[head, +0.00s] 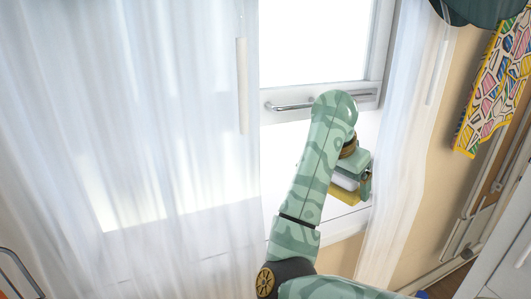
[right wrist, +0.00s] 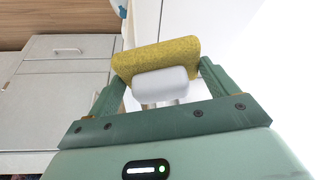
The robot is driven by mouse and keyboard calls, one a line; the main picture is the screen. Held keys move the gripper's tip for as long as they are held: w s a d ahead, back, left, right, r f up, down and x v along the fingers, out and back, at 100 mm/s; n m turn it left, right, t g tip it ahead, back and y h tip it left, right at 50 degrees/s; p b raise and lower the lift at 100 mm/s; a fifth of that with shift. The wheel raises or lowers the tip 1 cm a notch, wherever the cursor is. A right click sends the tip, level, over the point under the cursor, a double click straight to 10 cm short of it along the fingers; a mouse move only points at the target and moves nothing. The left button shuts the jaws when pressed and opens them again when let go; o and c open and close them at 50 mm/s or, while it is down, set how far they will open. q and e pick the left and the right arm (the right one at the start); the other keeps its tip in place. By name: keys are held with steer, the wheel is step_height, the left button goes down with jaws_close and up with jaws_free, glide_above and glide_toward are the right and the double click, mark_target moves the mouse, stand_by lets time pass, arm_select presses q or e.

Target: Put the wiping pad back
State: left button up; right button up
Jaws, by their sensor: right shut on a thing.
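The wiping pad (right wrist: 160,58) is a yellow block with a white grip (right wrist: 161,83). In the right wrist view it sits between the two green fingers of my right gripper (right wrist: 162,74), which is shut on it. In the head view, my right gripper (head: 353,180) is in front of the window sill, and the pad (head: 343,194) shows yellow and white at its lower left side. The green patterned arm partly hides the area around it. I cannot tell whether the pad touches the sill. My left gripper is not in view.
A bright window (head: 320,40) with a metal bar handle (head: 290,107) stands behind the arm. Sheer white curtains (head: 150,120) hang on both sides. A colourful patterned cloth (head: 495,90) hangs at the upper right. White cabinets (right wrist: 65,90) show in the right wrist view.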

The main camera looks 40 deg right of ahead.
step_height(320, 180, down, 7)
steer(key=b, duration=0.2)
steer(key=shift+f+b, duration=0.1)
steer(key=shift+b, duration=0.25)
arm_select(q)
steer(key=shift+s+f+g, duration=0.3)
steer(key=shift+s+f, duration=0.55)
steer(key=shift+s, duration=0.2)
arm_select(e)
steer(key=shift+w+d+f, duration=0.1)
steer(key=shift+f, duration=0.35)
